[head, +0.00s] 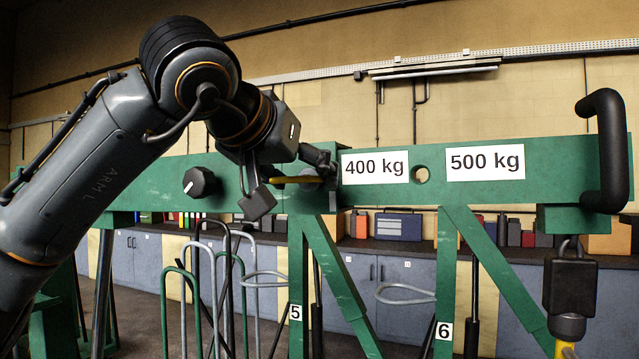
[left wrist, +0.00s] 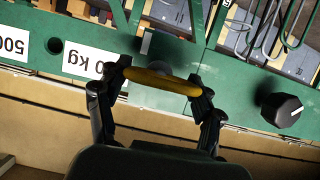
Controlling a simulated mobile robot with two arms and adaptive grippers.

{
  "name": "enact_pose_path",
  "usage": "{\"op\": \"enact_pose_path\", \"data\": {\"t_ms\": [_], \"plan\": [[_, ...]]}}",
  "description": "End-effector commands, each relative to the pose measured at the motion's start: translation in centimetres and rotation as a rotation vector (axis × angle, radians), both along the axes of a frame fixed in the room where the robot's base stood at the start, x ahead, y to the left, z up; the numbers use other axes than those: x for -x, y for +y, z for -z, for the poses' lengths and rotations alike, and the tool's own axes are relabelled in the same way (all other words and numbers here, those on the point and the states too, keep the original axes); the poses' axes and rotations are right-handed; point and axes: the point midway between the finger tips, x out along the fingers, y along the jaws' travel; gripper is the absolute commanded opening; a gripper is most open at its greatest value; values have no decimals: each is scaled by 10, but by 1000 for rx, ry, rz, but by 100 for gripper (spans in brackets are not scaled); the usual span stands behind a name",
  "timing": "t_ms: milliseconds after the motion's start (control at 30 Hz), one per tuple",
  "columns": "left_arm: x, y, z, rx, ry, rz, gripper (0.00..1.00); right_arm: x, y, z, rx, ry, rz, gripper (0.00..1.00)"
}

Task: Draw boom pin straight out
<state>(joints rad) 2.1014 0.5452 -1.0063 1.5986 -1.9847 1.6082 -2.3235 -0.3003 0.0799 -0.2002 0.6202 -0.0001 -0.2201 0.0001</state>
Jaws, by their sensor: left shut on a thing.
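The boom pin shows as a yellow grip bar (head: 297,179) with a grey round part behind it, at the green boom (head: 440,165), left of the 400 kg label. The left wrist view shows the same yellow bar (left wrist: 160,83) lying across between my fingers. My left gripper (head: 292,177) is shut on this bar, with one finger near each end (left wrist: 160,88). My gripper and the bar hide most of the pin, so I cannot tell how deep it sits in the boom. My right gripper is not in view.
An empty round hole (head: 420,175) lies between the 400 kg label (head: 375,166) and the 500 kg label (head: 486,162). A black knob (head: 200,182) is on the boom's left part. A black handle (head: 607,150) and a hanging hook block (head: 570,285) are at the right end.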

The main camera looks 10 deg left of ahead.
Motion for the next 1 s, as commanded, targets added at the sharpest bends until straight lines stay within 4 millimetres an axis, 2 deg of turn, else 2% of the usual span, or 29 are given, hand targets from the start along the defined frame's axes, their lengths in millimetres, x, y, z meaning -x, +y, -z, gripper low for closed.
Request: {"op": "enact_pose_path", "data": {"t_ms": [1000], "plan": [[50,10,0,0,-2,0,29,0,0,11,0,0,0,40]]}}
